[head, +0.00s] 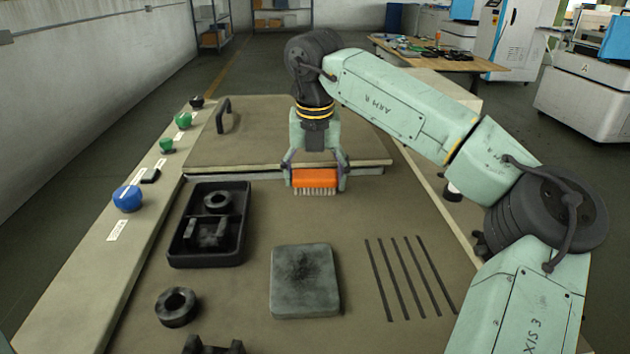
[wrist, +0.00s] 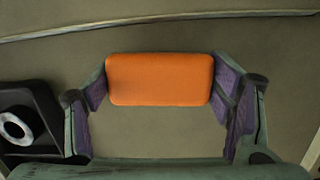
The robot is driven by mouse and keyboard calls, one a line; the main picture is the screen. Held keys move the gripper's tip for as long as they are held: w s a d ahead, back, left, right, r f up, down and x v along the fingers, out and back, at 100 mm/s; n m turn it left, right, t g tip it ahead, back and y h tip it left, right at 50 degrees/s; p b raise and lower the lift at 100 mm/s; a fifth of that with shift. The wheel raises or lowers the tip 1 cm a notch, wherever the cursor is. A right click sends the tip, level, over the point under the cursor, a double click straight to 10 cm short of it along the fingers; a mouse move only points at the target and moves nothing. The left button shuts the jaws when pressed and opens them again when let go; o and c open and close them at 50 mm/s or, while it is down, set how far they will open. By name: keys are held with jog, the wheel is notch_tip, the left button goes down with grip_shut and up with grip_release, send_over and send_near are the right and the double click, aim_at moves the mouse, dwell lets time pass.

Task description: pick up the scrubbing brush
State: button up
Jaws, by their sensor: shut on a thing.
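The scrubbing brush (head: 315,178) has an orange block with pale bristles pointing down. My gripper (head: 315,181) is shut on its two ends, and the brush appears level. In the head view it is in front of the raised lid's near edge; whether the bristles touch the surface below I cannot tell. In the wrist view the orange back of the brush (wrist: 160,79) fills the space between the purple-padded fingers of my gripper (wrist: 160,85). The bristles are hidden there.
A grey square block (head: 304,282), a dark ring (head: 176,307) and slots (head: 408,278) lie nearer. A lid (head: 270,130) with a handle is behind. Knobs (head: 127,198) line the left edge.

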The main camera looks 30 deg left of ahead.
aim_at(315, 174)
jog(key=shift+c, duration=1.2)
notch_tip(315, 174, up, 18)
jog(key=p, duration=0.1)
jog(key=o, duration=0.6)
jog(key=c, duration=0.4)
jog(key=shift+p, duration=0.3)
jog(key=shift+c, duration=0.3)
